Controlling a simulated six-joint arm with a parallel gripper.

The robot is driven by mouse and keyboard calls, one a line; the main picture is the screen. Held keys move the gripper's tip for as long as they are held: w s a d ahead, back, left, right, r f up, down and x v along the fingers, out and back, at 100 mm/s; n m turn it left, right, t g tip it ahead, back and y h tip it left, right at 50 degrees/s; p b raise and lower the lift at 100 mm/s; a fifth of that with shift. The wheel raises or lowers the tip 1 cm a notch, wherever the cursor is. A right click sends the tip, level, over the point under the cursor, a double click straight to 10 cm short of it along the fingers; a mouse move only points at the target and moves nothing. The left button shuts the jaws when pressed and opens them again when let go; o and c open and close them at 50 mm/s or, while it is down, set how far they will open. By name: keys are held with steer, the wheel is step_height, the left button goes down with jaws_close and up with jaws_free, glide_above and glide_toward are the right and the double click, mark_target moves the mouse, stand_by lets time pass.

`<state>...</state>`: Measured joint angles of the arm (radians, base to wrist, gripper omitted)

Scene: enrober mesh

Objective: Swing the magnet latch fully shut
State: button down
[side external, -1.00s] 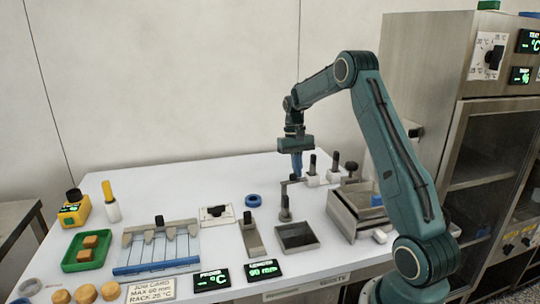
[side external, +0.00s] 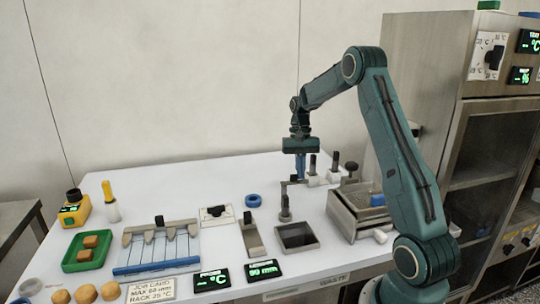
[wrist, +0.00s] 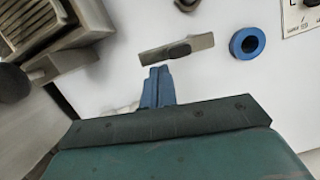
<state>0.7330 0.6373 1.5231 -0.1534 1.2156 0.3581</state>
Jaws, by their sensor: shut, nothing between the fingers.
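A short grey bar with a dark knob (wrist: 177,49), which looks like the magnet latch, lies across the white table in front of my fingertips in the wrist view. In the side external view the thin bar (side external: 291,183) shows just below my gripper, partly hidden by it. My gripper (side external: 300,178) points down with its blue fingers together and empty. In the wrist view its fingertips (wrist: 159,70) are close to the bar's near edge; I cannot tell whether they touch. How far the latch is swung is not clear.
A blue ring (side external: 253,201) lies to the left. A grey post with a black knob (side external: 285,210) stands in front, behind a dark open tray (side external: 297,237). White blocks with black handles (side external: 333,175) and a metal box (side external: 350,220) crowd the right. Bare table lies behind the ring.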

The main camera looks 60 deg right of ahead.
steer(key=s+m, duration=0.1)
steer(key=m, duration=0.1)
steer(key=s+a+m, duration=0.1)
steer(key=m, duration=0.1)
steer(key=shift+a+t+y, duration=0.2)
steer(key=shift+t+y, duration=0.1)
steer(key=shift+t, duration=0.1)
steer(key=s+a+m+t, duration=0.1)
steer(key=a+m+t, duration=0.1)
steer(key=a+m, duration=0.4)
steer(key=m, duration=0.5)
steer(key=shift+s+a+t, duration=0.15)
steer(key=shift+t, duration=0.15)
steer(key=shift+a, duration=0.1)
steer(key=s+d+r, duration=0.4)
steer(key=r, duration=0.5)
steer(key=shift+s+d+r, duration=0.2)
steer(key=shift+d+r, duration=0.1)
steer(key=shift+r, duration=0.1)
